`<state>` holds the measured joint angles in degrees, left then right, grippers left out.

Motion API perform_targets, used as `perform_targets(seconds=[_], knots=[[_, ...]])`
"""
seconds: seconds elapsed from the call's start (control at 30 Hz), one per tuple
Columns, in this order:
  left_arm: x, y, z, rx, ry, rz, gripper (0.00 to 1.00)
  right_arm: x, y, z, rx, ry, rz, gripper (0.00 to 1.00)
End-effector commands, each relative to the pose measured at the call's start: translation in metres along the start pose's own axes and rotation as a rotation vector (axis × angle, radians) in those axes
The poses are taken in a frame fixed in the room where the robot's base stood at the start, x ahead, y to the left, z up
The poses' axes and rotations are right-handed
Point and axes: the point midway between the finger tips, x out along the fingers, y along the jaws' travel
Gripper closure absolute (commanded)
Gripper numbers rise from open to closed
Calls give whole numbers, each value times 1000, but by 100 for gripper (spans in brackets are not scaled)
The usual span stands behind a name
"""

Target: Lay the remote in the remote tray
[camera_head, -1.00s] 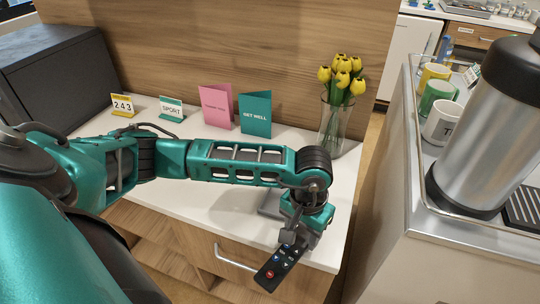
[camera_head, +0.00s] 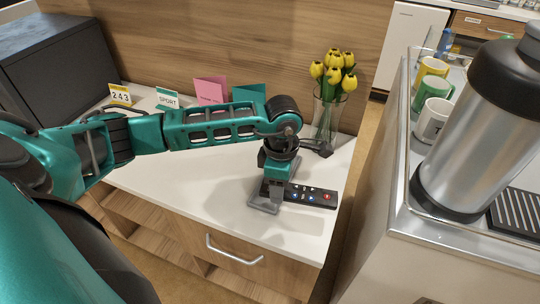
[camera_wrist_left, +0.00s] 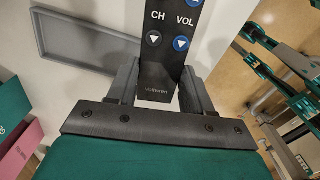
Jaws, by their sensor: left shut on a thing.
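The remote (camera_head: 314,196) is black with white, blue and red buttons. My left gripper (camera_head: 270,198) is shut on it near one end, and the rest sticks out to the right, roughly level over the white top. In the left wrist view the remote (camera_wrist_left: 160,60) sits between the two fingers (camera_wrist_left: 157,88). I cannot tell whether it touches the surface. A shallow grey tray (camera_wrist_left: 85,42) with a raised rim lies at the upper left of the wrist view, apart from the remote.
Yellow tulips in a glass vase (camera_head: 328,112) stand close behind the gripper. Pink (camera_head: 211,88) and teal (camera_head: 249,93) cards and small signs (camera_head: 167,98) stand along the back. A steel cart with mugs and a large flask (camera_head: 470,130) is at right. The front white top is clear.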

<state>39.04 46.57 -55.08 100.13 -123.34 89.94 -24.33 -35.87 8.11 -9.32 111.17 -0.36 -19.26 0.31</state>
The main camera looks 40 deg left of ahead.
Motion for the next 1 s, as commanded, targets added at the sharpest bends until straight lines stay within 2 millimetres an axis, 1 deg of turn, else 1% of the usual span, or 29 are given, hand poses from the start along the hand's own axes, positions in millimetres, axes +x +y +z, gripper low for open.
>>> perform_targets(seconds=[0.03,0.3,0.4,0.5,0.6,0.7,0.87,1.0], knots=[[-5,4,-3,-125,0,0,83,-2,0,-3,0,0,0,57],[-21,23,-18,-811,-2,-2,83,-8,0,-11,0,0,0,57],[-26,29,-23,-1031,-3,-4,83,-9,0,-13,0,0,0,57],[-30,33,-26,-1204,-3,-6,83,-10,0,-14,-1,0,0,57],[-32,36,-29,-1324,-4,-8,83,-11,0,-15,-1,0,0,57],[-34,37,-30,-1390,-5,-9,83,-11,0,-16,-1,0,0,57],[-30,38,-31,-1417,-4,-9,83,-10,0,-14,-1,0,0,57],[-22,38,-31,-1415,-4,-9,83,-8,0,-11,-2,0,0,57]])
